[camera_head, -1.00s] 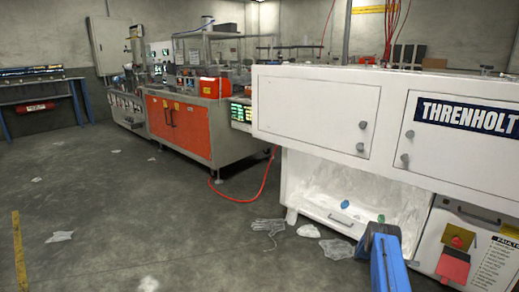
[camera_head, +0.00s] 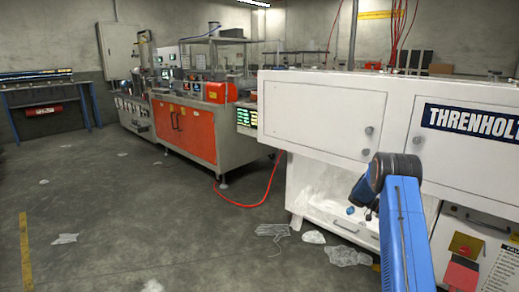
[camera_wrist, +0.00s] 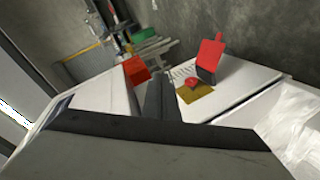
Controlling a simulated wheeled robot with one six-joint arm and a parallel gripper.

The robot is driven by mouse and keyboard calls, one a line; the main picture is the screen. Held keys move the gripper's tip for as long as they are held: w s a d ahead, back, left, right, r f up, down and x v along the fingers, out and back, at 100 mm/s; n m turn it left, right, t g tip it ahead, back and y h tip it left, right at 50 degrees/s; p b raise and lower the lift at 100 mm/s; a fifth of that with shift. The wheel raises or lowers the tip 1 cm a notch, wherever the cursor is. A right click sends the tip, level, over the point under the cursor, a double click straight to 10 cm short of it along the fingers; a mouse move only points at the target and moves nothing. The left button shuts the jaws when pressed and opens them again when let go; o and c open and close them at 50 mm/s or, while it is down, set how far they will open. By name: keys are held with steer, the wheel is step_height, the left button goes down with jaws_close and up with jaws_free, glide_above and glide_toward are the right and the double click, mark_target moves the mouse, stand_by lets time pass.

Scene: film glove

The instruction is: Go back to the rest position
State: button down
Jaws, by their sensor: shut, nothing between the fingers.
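My blue arm (camera_head: 403,235) is raised at the lower right of the head view, in front of the white THRENHOLT machine (camera_head: 318,113). Its dark joint (camera_head: 393,170) overlaps the machine's lower front edge in the picture. I cannot make out my fingers clearly in the head view. In the wrist view my gripper (camera_wrist: 160,82) shows as two dark fingers close together, shut and empty. Beyond the fingers are a white panel with a red button (camera_wrist: 192,83) on a yellow plate and an upright red flap (camera_wrist: 211,55).
A glove-shaped film piece (camera_head: 272,231) and other clear scraps (camera_head: 347,256) lie on the floor by the machine's open bay. A red hose (camera_head: 262,196) runs along the floor to an orange-doored machine (camera_head: 184,130). The grey floor (camera_head: 130,215) at left is mostly clear.

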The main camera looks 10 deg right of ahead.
steer(key=s+a+r+n+t+y, duration=0.3)
steer(key=s+a+r, duration=0.5)
steer(key=a+r, duration=0.4)
steer(key=s+a+r+n+t+y, duration=0.2)
steer(key=s+a+r+n+t, duration=0.2)
steer(key=s+a+r, duration=0.75)
steer(key=s+a+f+n+t+y, duration=0.2)
steer(key=s+a+n+t+y, duration=0.4)
steer(key=s+a, duration=1.7)
steer(key=shift+a+f+n+t, duration=0.15)
steer(key=shift+a+n+t, duration=0.35)
steer(key=shift+n+t, duration=0.25)
